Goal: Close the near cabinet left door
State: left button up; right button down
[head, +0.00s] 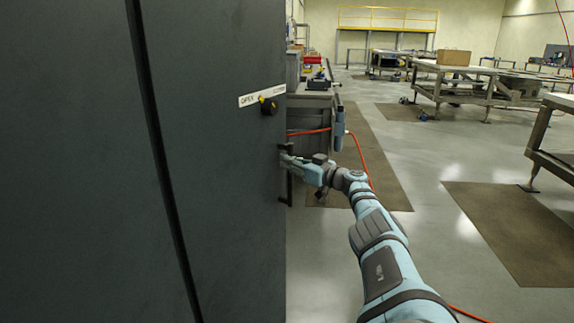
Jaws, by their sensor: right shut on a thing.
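A dark grey cabinet fills the left half of the head view, with a black vertical gap running down it. A dark vertical handle (289,190) is at the panel's right edge. My right gripper (290,163) is shut on this handle, its arm reaching in from the lower right. The fingertips are partly hidden at the panel edge. I cannot tell how far the door stands open. My left gripper is not in view.
A grey workbench (312,100) with tools stands just behind the panel edge. A red hose (360,155) runs along the floor behind my right arm. Metal tables (458,85) and a brown mat (515,230) are at right. Open concrete floor lies between them.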

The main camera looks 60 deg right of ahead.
aim_at(280, 127)
jog(key=c, duration=1.6)
grip_release()
jog(key=shift+o, duration=0.2)
notch_tip(280, 127, up, 10)
